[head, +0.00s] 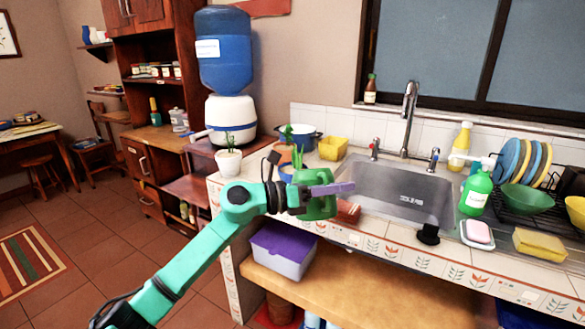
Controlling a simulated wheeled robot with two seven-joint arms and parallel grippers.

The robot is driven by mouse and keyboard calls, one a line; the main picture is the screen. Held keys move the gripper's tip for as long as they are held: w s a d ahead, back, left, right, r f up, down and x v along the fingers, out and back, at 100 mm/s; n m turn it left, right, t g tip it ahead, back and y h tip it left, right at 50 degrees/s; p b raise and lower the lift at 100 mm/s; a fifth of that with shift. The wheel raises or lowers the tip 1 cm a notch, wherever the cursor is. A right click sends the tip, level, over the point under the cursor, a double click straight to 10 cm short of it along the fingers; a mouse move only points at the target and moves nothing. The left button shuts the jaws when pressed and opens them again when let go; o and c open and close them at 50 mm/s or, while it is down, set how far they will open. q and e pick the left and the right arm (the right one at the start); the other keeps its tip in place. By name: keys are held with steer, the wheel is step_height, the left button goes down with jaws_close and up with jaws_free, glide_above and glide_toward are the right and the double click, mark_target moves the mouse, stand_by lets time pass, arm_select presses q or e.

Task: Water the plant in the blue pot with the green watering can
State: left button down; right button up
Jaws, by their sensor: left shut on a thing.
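Green leaves (297,157) rise above the blue pot. My right gripper is not in view.
A plant in a white pot (229,162) stands at the counter's left corner. The sink (400,190), green soap bottle (476,191) and dish rack (540,222) lie to the right.

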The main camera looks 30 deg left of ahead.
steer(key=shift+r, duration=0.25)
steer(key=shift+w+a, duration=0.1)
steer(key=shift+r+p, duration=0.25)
steer(key=shift+p, duration=0.2)
